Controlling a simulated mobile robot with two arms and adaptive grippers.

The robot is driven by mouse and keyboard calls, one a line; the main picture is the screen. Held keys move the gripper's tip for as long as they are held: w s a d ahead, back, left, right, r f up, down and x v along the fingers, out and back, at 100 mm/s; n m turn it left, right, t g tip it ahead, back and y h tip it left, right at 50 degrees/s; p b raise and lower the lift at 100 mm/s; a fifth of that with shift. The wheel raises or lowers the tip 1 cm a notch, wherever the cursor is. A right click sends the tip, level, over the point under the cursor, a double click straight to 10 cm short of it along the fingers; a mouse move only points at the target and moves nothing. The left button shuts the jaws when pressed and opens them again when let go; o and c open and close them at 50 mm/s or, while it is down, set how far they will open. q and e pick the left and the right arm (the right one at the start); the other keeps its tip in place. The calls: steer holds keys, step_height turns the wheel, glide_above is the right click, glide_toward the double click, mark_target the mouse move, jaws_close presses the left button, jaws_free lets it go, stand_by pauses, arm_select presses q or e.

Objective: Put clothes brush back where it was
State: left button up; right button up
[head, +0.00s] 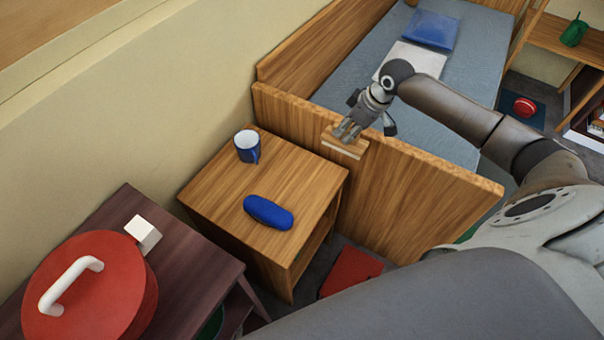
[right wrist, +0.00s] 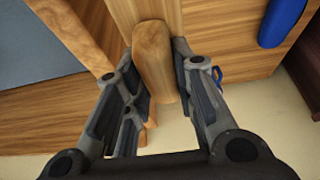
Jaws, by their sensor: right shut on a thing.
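The clothes brush (head: 343,147) has a wooden body and pale bristles on its underside. My right gripper (head: 351,130) is shut on it and holds it near the bed's end board, above floor height and to the right of the nightstand. In the right wrist view the brush's rounded wooden handle (right wrist: 153,55) sits between the two fingers of the gripper (right wrist: 157,72). Whether the brush touches the board cannot be told. My left gripper is not in view.
The wooden nightstand (head: 205,190) bears a blue mug (head: 247,146) and a blue case (head: 268,212), with free room around them. The bed's end board (head: 420,185) stands close to my right gripper.

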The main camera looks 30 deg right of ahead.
steer(key=shift+w+a+f+p, duration=0.3)
steer(key=shift+w+a+f, duration=0.15)
steer(key=shift+a+f, duration=1.6)
steer(key=shift+w+a+f+p, duration=0.25)
steer(key=shift+w+a+f, duration=0.2)
steer(key=shift+a+f, duration=1.6)
steer(key=shift+w+a+f+p, duration=0.3)
steer(key=shift+w+a+f, duration=0.15)
steer(key=shift+a+f, duration=1.6)
steer(key=o, duration=1)
steer(key=shift+f, duration=0.1)
steer(key=v, duration=1.2)
steer(key=shift+p, duration=0.35)
